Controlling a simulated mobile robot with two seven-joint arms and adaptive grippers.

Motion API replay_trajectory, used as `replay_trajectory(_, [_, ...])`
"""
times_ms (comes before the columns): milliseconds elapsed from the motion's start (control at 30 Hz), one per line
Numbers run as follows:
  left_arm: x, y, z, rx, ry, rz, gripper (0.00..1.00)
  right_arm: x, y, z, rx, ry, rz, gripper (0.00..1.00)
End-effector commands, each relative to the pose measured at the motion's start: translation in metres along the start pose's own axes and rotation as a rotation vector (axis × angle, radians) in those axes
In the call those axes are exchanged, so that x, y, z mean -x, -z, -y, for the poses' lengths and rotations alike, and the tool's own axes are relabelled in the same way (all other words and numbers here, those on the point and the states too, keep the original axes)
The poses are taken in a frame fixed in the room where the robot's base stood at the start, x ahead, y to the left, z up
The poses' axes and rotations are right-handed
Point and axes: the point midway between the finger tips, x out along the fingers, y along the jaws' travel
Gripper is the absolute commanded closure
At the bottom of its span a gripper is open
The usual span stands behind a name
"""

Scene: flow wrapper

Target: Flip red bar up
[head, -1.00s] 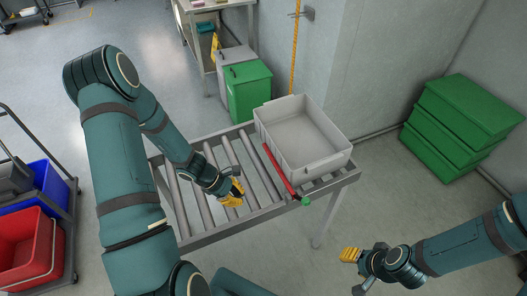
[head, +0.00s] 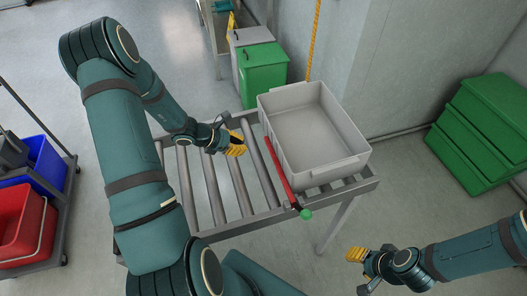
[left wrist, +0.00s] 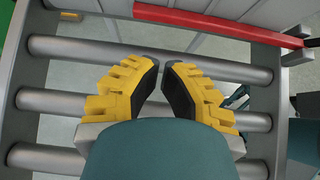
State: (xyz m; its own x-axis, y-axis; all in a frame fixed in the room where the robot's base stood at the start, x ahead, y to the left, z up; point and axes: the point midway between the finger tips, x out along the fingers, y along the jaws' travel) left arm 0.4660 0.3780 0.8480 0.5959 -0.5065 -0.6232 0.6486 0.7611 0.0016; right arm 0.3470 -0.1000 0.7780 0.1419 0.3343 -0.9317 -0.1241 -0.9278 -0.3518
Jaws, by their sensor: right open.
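The red bar (head: 281,173) lies low along the near left side of the grey bin on the roller table. Its green knob (head: 306,214) is at the front edge of the table. The bar also crosses the top of the left wrist view (left wrist: 220,24). My left gripper (head: 238,144) is above the rollers, to the left of the bar and apart from it. In the left wrist view its yellow fingers (left wrist: 162,68) have a narrow empty gap between the tips. My right gripper (head: 355,255) is open and empty, low at the right, away from the table.
The grey bin (head: 345,172) stands on the right end of the roller table (head: 262,214). Green crates (head: 490,130) are stacked at the right wall. A green bin (head: 263,75) stands behind the table. A cart with red (head: 22,225) and blue buckets is at left.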

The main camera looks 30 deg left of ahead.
Motion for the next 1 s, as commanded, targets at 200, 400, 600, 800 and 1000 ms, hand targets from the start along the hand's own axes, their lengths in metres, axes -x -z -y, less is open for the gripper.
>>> replay_trajectory(200, [-0.01, 0.0, 0.0, 0.0, 0.002, 0.001, 1.0, -0.002, 0.0, -0.001, 0.0, 0.0, 0.001, 0.53])
replay_trajectory(400, [-0.043, 0.001, 0.001, 0.0, 0.004, 0.0, 1.0, -0.008, -0.003, -0.003, 0.002, 0.001, 0.005, 0.53])
replay_trajectory(600, [-0.076, 0.001, 0.001, 0.0, 0.004, 0.0, 1.0, -0.013, -0.005, -0.005, 0.003, 0.001, 0.011, 0.53])
replay_trajectory(800, [-0.096, 0.001, 0.001, 0.0, 0.002, -0.001, 1.0, -0.016, -0.007, -0.006, 0.004, 0.002, 0.014, 0.53])
replay_trajectory(1000, [-0.101, 0.0, 0.0, -0.001, 0.001, -0.001, 1.0, -0.016, -0.007, -0.006, 0.005, 0.002, 0.015, 0.53])
